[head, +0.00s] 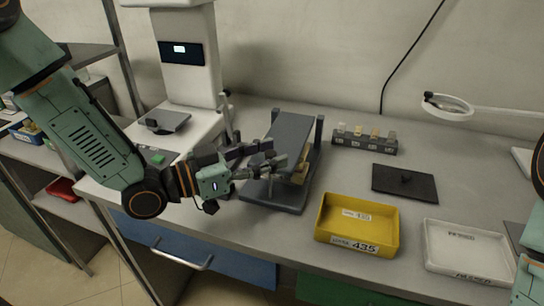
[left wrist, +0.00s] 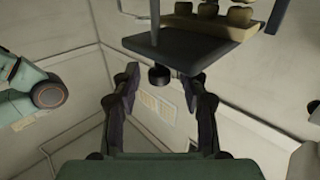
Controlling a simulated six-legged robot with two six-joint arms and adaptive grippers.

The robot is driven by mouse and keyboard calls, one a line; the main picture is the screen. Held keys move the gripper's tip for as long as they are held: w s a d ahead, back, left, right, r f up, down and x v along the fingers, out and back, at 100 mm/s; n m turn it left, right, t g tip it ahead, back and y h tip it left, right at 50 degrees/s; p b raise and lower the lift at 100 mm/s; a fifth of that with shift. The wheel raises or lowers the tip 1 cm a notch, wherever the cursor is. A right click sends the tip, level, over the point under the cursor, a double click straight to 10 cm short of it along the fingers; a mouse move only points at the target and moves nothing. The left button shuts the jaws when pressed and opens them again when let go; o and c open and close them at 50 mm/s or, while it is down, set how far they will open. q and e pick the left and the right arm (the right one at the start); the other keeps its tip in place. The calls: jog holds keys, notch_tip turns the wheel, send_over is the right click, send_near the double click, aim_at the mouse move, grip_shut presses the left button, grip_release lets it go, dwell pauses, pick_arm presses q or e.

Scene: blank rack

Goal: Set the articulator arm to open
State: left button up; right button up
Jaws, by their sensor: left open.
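The articulator (head: 291,130) stands on the bench in the middle of the head view, with a dark grey base, upright posts and a sloping upper arm plate. Yellowish dental casts (head: 301,167) show between the plate and base. My left gripper (head: 272,161) is open at the articulator's near left side, close to its front edge. In the left wrist view, the open fingers (left wrist: 163,85) flank a short dark knob (left wrist: 160,76) below a dark plate (left wrist: 190,47), with yellowish teeth (left wrist: 210,14) above. Contact cannot be told. My right gripper is out of view.
A yellow tray (head: 357,246) and a white tray (head: 468,270) lie at front right. A black plate (head: 405,183) and a rack of small blocks (head: 365,144) lie behind them. A white machine (head: 188,65) stands back left; a ring lamp (head: 447,107) overhangs the right side.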

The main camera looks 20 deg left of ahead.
pick_arm(q)
jog(key=shift+w+d, duration=0.2)
jog(key=shift+d, duration=0.1)
jog(key=shift+w+d, duration=0.1)
jog(key=shift+w, duration=0.05)
jog(key=shift+c, duration=0.2)
jog(key=c, duration=0.3)
grip_shut()
